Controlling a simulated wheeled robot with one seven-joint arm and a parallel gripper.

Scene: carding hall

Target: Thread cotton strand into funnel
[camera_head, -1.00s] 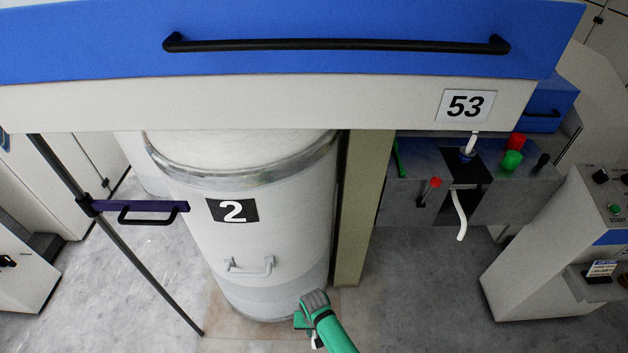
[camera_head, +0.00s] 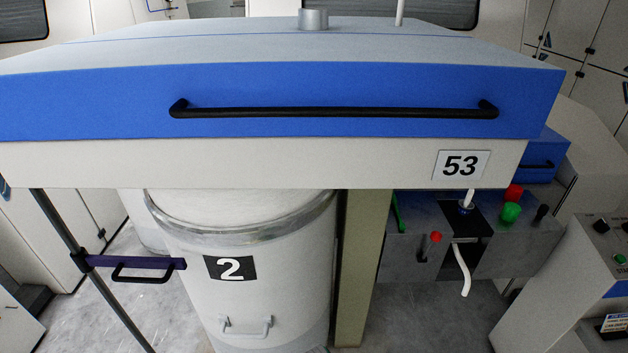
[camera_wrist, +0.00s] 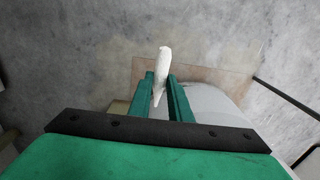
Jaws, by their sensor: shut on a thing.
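In the wrist view, my gripper (camera_wrist: 161,82) has its two green fingers closed on a white cotton strand (camera_wrist: 163,58). The strand's short end sticks out past the fingertips, over the floor. My gripper is out of the head view. In the head view, a small blue funnel (camera_head: 466,208) sits in the grey unit (camera_head: 510,245) under the number 53 plate. A white strand piece (camera_head: 469,196) stands above the funnel, and a white length (camera_head: 462,272) hangs below the unit. I cannot tell whether these two join.
A white can (camera_head: 280,280) marked 2 stands under the blue and white machine cover (camera_head: 330,90) with its long black handle. A dark pole (camera_head: 70,235) with a purple bracket (camera_head: 135,262) is at left. A control console (camera_head: 560,290) stands at right. Grey floor shows between.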

